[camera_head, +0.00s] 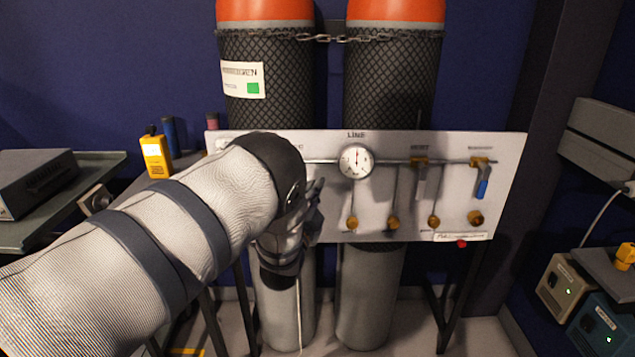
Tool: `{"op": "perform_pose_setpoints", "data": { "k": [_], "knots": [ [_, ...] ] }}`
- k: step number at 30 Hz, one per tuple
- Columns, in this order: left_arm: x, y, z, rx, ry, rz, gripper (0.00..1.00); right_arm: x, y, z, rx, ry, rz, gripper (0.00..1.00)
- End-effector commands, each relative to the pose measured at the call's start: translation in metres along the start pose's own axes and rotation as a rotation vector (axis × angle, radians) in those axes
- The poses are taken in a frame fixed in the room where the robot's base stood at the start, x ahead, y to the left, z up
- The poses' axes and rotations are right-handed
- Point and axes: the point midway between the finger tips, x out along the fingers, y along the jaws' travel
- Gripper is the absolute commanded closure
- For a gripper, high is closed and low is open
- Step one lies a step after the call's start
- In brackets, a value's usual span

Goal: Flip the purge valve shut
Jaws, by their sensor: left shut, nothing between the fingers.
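A white valve panel (510,150) stands in front of two gas cylinders. It carries a round gauge (356,161) under the word LINE. Right of the gauge is a valve with a grey lever (421,182) hanging down. Further right is a valve with a blue-tipped lever (482,186), also pointing down and slightly tilted. The small labels above both valves are too blurred to read, so I cannot tell which is the purge valve. My left gripper (317,196) is shut and empty before the panel's left half, left of both levers.
Orange-topped cylinders (393,80) in black netting are chained behind the panel. Several brass fittings (392,223) line its lower part. A yellow handheld device (155,156) stands at left. Boxes (567,288) stand at right. Space before the panel's right half is clear.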

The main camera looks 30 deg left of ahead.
Motion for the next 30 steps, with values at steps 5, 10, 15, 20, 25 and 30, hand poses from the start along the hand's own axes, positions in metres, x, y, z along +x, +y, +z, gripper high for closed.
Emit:
{"op": "perform_pose_setpoints", "data": {
  "k": [5,10,15,20,25,30],
  "knots": [
    [-0.004,0.003,0.010,0.157,-0.001,0.055,1.00,-0.003,0.000,-0.001,0.000,0.008,0.000,0.60],
    [-0.007,0.005,0.020,0.296,-0.001,0.104,1.00,-0.005,0.000,-0.002,0.001,0.012,-0.001,0.60],
    [-0.010,0.006,0.028,0.413,-0.001,0.145,1.00,-0.006,0.000,-0.003,0.001,0.014,-0.001,0.60],
    [-0.012,0.006,0.035,0.471,-0.002,0.166,1.00,-0.006,0.000,-0.003,0.001,0.015,-0.001,0.60],
    [-0.014,0.006,0.038,0.468,-0.002,0.165,1.00,-0.006,0.000,-0.003,0.001,0.016,-0.001,0.60],
    [-0.014,0.005,0.040,0.466,-0.002,0.164,1.00,-0.007,0.000,-0.003,0.001,0.016,-0.001,0.60]
  ]
}}
